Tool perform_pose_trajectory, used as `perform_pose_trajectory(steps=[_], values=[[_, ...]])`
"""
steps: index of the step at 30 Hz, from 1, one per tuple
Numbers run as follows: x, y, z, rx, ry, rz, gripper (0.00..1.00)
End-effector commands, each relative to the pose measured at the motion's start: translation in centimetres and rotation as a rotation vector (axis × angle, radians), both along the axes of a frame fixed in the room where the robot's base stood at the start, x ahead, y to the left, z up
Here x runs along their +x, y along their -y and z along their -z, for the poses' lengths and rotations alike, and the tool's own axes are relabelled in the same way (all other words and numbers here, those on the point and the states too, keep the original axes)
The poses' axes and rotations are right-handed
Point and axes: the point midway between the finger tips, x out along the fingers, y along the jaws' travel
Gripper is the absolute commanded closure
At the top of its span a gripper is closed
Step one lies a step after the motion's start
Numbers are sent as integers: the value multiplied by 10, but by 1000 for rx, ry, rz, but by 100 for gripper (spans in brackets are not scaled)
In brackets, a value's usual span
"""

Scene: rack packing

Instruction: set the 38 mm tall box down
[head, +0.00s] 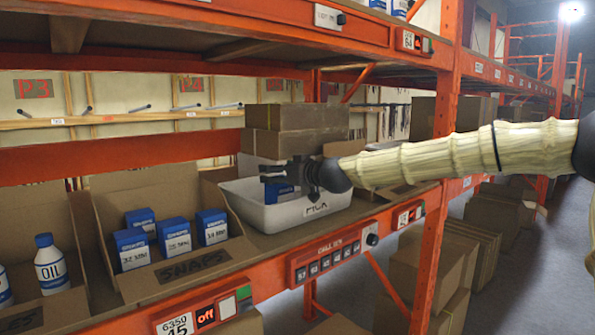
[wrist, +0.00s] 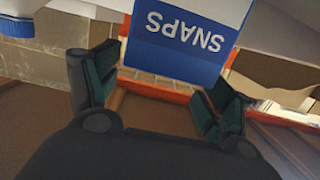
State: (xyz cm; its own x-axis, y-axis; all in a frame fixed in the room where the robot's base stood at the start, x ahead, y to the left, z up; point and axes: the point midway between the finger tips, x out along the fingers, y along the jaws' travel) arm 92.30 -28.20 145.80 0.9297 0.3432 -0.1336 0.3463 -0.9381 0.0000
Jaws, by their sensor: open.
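My gripper (head: 287,175) is over the white tote marked PICK (head: 262,215), its fingers apart. A blue and white SNAPS box (head: 280,192) shows at the tote, just below the fingers; its size label is not readable. In the wrist view this SNAPS box (wrist: 187,38) is just beyond and between the spread fingertips of my gripper (wrist: 158,92), its lettering upside down. A gap shows between the box and the fingers. The box's underside contact is hidden.
A cardboard bin marked SNAPS (head: 195,267) left of the tote holds several blue and white boxes. White oil bottles (head: 52,265) stand farther left. Brown cartons (head: 295,130) are stacked behind the tote. An orange upright (head: 437,170) stands to the right, with a shelf above.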

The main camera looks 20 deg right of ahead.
Motion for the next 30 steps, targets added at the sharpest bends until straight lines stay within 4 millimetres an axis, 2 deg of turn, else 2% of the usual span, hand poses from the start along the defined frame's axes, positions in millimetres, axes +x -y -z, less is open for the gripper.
perform_pose_trajectory(steps=[1, 4, 30], values=[[0, 0, -9, 0, 0, 0, 20], [-9, 4, -5, -1, 1, 1, 20], [-86, 32, -16, 1, 2, 0, 20]])
